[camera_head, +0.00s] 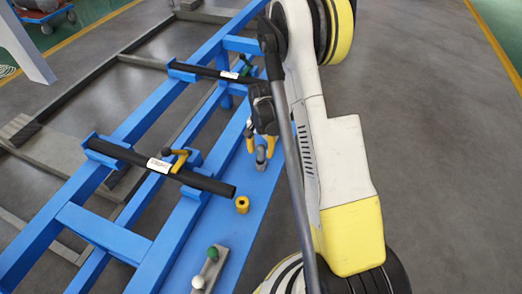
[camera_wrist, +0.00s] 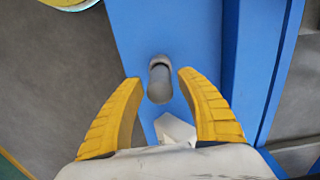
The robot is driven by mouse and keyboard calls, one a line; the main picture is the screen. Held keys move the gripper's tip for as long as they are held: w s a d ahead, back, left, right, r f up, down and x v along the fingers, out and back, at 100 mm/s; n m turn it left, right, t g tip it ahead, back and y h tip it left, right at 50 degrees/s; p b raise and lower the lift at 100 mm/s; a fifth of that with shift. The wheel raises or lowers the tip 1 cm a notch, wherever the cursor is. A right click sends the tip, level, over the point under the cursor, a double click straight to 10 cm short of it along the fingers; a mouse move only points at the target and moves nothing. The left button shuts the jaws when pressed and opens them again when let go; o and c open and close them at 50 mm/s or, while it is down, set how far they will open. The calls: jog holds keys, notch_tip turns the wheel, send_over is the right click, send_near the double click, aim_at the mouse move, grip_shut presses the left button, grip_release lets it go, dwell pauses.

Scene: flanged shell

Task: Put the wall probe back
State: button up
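I cannot tell for sure which thing is the wall probe. A small grey rounded piece (camera_head: 261,158) stands on the blue shelf, and it shows in the wrist view (camera_wrist: 160,80) beyond my fingertips. My gripper (camera_head: 261,145) has two yellow fingers and is open above it, with the fingertips (camera_wrist: 160,76) apart on either side and no contact seen. A yellow tool with a dark handle (camera_head: 178,162) sits on the near black pipe (camera_head: 205,182), beside a white label. A pale angular piece (camera_wrist: 175,130) lies between the finger bases; I cannot tell what it is.
A yellow ring-like cylinder (camera_head: 242,204) stands on the blue shelf (camera_head: 226,218). A grey plate with green and white balls (camera_head: 207,271) lies nearer. A second black pipe (camera_head: 205,71) with a green-ended piece (camera_head: 246,64) crosses the blue frame (camera_head: 105,236). Floor at right is clear.

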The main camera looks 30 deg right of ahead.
jog(key=s+a+r+n+t+p, duration=0.1)
jog(key=a+r+p, duration=0.1)
jog(key=r, duration=0.8)
jog(key=a+r+n+p, duration=0.1)
jog(key=r+p, duration=0.2)
jog(key=r, duration=0.7)
jog(key=s+a+r+n+t, duration=0.3)
jog(key=s+a+r+n, duration=0.1)
jog(key=s+a+r, duration=0.2)
jog(key=s+a+r+n+t, duration=0.3)
jog(key=s+a+r, duration=0.3)
jog(key=s, duration=0.5)
notch_tip(320, 180, up, 3)
jog(key=shift+a+f+n, duration=0.2)
jog(key=shift+a+n, duration=0.05)
jog(key=shift+n, duration=0.35)
jog(key=shift+w, duration=0.1)
